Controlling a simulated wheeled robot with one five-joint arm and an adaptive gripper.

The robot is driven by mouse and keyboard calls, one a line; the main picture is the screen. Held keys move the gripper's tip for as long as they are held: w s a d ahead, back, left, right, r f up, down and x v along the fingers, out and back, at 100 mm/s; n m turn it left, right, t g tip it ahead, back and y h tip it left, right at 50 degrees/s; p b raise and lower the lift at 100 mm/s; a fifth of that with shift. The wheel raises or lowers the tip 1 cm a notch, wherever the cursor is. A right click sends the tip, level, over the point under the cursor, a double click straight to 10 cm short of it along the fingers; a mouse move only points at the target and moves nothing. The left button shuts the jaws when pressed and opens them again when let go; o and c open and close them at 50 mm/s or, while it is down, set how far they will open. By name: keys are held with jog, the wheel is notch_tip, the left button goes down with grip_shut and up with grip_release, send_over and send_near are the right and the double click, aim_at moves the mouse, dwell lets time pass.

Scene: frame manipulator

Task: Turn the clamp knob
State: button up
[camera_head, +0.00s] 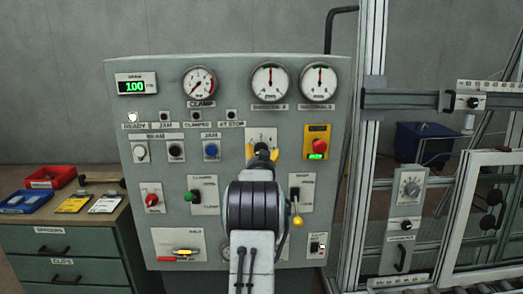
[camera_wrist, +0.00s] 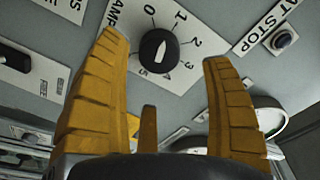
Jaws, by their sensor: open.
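The clamp knob (camera_wrist: 157,50) is round and black with a white mark, on a white numbered plate with a partly cut-off label ending in "AMP". I cannot tell for sure which number the mark points to. My gripper (camera_wrist: 163,50) is open, with one yellow finger on each side of the knob in the picture. Neither finger visibly touches it. In the head view my gripper (camera_head: 262,151) is in front of the knob's plate (camera_head: 262,134), and the knob itself is mostly hidden.
The grey panel carries the clamp gauge (camera_head: 199,83), a red button on a yellow plate (camera_head: 319,147) to the right, and a blue knob (camera_head: 211,150) to the left. A yellow-tipped lever (camera_head: 297,221) is right of my arm. A metal frame (camera_head: 367,150) stands further right.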

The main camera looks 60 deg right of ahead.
jog(key=shift+p+x, duration=0.95)
jog(key=shift+x, duration=1.75)
jog(key=shift+r, duration=0.1)
jog(key=c, duration=1.2)
